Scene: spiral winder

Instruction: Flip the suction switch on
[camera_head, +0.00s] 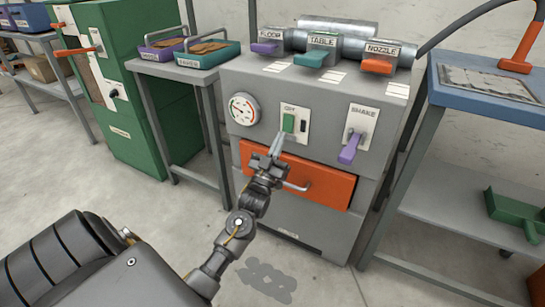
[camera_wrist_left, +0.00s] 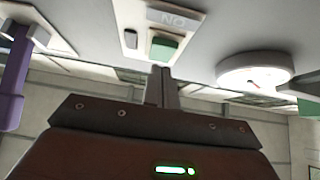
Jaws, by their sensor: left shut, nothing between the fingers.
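A green switch (camera_head: 289,123) sits beside a small dark part (camera_head: 303,127) on a pale plate on the grey machine's front. The green switch also shows in the left wrist view (camera_wrist_left: 163,46), where the plate appears upside down with a short label that seems to read ON. My left gripper (camera_head: 277,146) is shut and empty, pointing up at the switch from just below. In the left wrist view its fingertips (camera_wrist_left: 161,72) are close under the green switch; I cannot tell whether they touch it. My right gripper is not in view.
A round gauge (camera_head: 244,109) is left of the switch, and a purple SHAKE lever (camera_head: 351,148) hangs to the right. An orange drawer (camera_head: 322,185) with a bar handle lies below. FLOOR, TABLE and NOZZLE levers are on top. Benches stand either side.

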